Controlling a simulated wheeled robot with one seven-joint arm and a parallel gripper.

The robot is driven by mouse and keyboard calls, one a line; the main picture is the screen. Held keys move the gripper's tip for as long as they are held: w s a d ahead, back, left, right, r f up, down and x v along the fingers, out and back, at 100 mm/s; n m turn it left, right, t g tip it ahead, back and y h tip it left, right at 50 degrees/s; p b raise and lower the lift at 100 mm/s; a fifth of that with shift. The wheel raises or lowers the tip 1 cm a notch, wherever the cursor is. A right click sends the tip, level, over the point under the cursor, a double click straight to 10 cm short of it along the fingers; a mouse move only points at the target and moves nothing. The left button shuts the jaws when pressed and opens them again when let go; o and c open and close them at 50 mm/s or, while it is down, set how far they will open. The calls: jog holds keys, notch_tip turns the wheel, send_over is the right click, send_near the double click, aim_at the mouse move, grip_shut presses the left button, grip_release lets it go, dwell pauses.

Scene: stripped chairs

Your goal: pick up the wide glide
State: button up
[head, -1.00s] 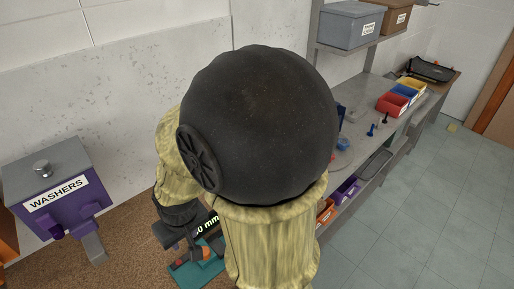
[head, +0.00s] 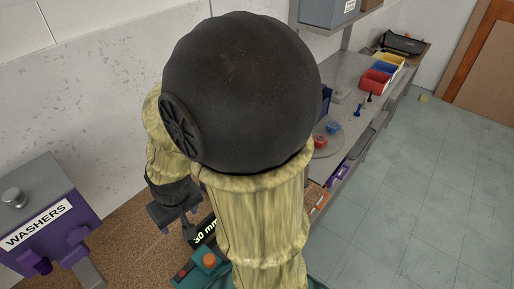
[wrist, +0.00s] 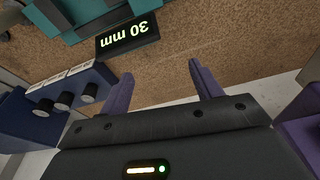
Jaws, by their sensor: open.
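I cannot make out the wide glide for certain in either view. My gripper (wrist: 160,70) shows in the wrist view with its two purple fingers spread apart and nothing between them. Below the fingers is a brown speckled surface (wrist: 165,85). A black sign reading "30 mm" (wrist: 128,36) lies just beyond the fingertips. It also shows in the head view (head: 205,233), beside my gripper, which is partly hidden there by my arm.
A purple WASHERS box (head: 40,225) stands at the left. A teal fixture (wrist: 85,22) lies past the sign. A blue box with black knobs (wrist: 60,88) is left of the fingers.

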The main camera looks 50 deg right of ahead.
jog(key=d+f+m+y, duration=0.1)
jog(key=d+m, duration=0.1)
jog(key=m, duration=0.1)
jog(key=s+d+f+m+g+y, duration=0.1)
jog(key=d+m, duration=0.2)
jog(key=m, duration=0.1)
jog(key=d+f+m+y, duration=0.1)
jog(key=d+m, duration=0.1)
jog(key=m, duration=0.2)
jog(key=shift+s+d+f+g, duration=0.15)
jog(key=shift+s+f+g, duration=0.15)
jog(key=shift+s+f, duration=0.1)
jog(key=s+d+m+t+h, duration=0.2)
jog(key=d+m+t, duration=0.4)
jog(key=d+m, duration=0.6)
jog(key=s+d+m+t+h, duration=0.2)
jog(key=d+m+t, duration=0.4)
jog(key=d+m, duration=0.7)
jog(key=d, duration=0.4)
jog(key=shift+m+t, duration=0.3)
jog(key=shift+a+f, duration=0.1)
jog(key=p+x, duration=0.2)
jog(key=x, duration=1)
jog(key=shift+w, duration=0.1)
